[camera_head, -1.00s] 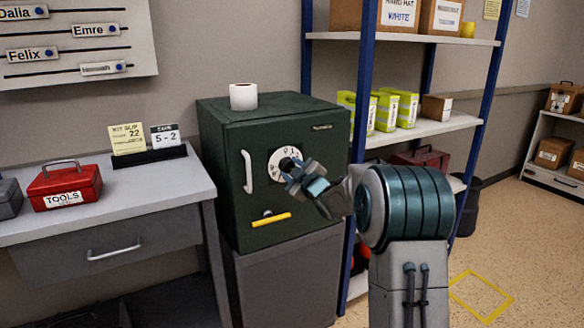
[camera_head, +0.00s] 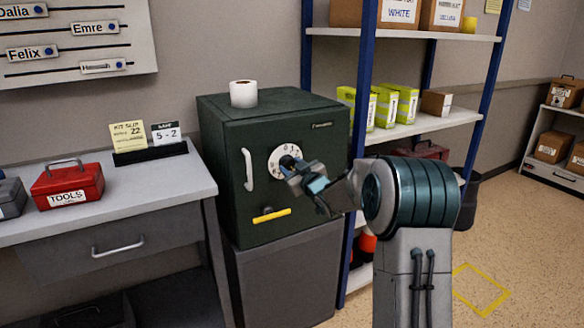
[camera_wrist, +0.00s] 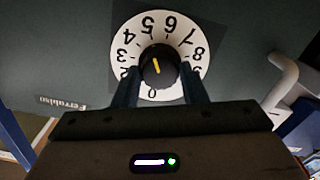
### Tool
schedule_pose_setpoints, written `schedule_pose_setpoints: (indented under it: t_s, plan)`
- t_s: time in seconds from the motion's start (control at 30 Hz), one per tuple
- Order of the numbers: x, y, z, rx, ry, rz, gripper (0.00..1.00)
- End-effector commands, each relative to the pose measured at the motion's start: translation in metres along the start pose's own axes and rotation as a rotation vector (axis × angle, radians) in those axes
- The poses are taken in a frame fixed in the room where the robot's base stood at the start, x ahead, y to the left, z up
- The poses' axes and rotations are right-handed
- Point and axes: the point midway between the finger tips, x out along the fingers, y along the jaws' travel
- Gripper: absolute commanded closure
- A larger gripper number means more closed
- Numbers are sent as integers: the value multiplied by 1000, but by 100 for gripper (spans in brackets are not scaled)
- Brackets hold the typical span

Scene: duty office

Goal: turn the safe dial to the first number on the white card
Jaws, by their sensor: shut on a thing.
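The green safe (camera_head: 225,190) has a white dial (camera_head: 275,162) with a black knob, and my gripper (camera_head: 289,165) is at the knob. In the wrist view the dial (camera_wrist: 135,83) appears upside down, with digits around its rim. My gripper (camera_wrist: 159,80) is shut on the black dial knob (camera_wrist: 159,57), one finger on each side. The knob's yellow mark (camera_wrist: 156,68) runs nearly upright in the picture, its upper end toward the 5. Part of the rim is hidden by the fingers. The white card (camera_head: 165,133) reads "5 - 2" under a dark heading.
A yellow slip (camera_head: 128,135) reading 22 stands beside the card on the desk (camera_head: 160,185). A red toolbox (camera_head: 68,186) is at left. The safe has a pale handle (camera_head: 248,170) and a yellow bar (camera_head: 271,215). A paper roll (camera_head: 243,94) sits on top. Blue-post shelves (camera_head: 365,70) stand close at right.

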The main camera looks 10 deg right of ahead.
Motion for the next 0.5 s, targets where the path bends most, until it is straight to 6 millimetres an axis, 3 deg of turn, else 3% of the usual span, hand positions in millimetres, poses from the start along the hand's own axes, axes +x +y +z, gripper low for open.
schedule_pose_setpoints:
  t_s: [0.27,0.3,0.33,0.5]
  plan:
    - [0,0,0,0,0,-1,84]
    - [0,0,0,0,0,-1,51]
    - [0,0,0,0,0,-1,42]
    - [0,0,0,-1,0,0,40]
